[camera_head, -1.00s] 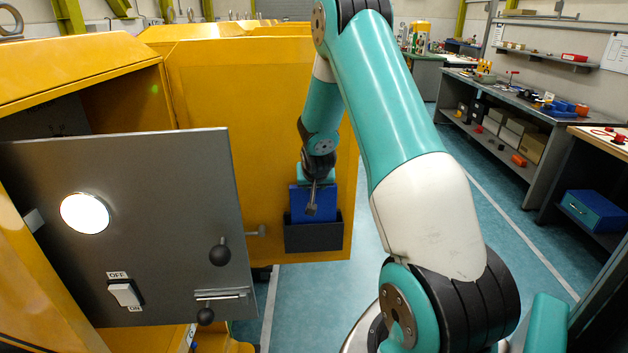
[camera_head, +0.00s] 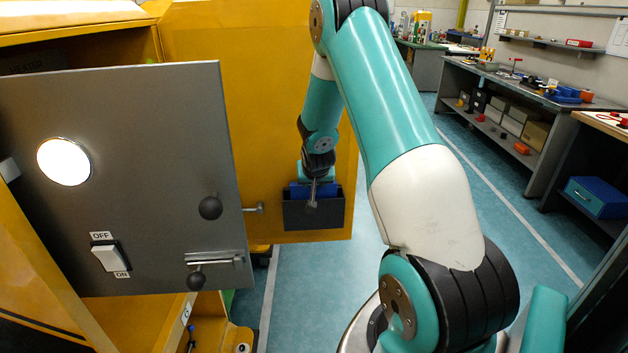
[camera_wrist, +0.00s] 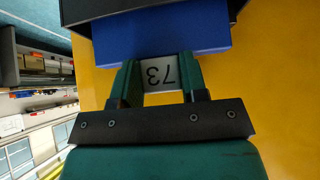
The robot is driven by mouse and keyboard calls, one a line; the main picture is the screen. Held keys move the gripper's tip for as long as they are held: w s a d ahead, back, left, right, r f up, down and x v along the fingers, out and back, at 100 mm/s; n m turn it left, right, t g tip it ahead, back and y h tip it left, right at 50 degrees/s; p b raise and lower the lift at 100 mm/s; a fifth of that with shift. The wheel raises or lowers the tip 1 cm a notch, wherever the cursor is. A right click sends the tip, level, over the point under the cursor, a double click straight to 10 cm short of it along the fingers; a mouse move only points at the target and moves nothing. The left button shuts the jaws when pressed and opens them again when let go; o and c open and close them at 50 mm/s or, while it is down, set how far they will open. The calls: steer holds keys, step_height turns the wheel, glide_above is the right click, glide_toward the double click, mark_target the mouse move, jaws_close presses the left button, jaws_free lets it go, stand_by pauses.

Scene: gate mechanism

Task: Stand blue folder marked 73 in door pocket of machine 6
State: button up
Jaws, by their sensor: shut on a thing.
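The blue folder (camera_head: 300,190) stands mostly inside the dark door pocket (camera_head: 314,215) on the yellow door (camera_head: 270,110), with only its upper strip above the rim in the head view. In the wrist view the blue folder (camera_wrist: 150,38) enters the dark pocket (camera_wrist: 130,9), and its white label reads 73 upside down. My gripper (camera_wrist: 158,75) is shut on the folder's label end, just outside the pocket's opening. In the head view my gripper (camera_head: 312,185) is above the pocket. The folder's lower part is hidden in the pocket.
A grey panel (camera_head: 130,170) with a round lamp, an OFF/ON switch and black knobs stands to the left, close to the yellow door. Benches with shelves (camera_head: 520,105) line the right side.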

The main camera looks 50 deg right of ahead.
steer(key=shift+f+b, duration=0.3)
steer(key=shift+f, duration=0.05)
stand_by(0.4)
steer(key=o, duration=1.3)
steer(key=b+v, duration=0.2)
steer(key=v, duration=1.5)
steer(key=shift+s+a+r, duration=0.1)
steer(key=shift+r, duration=0.1)
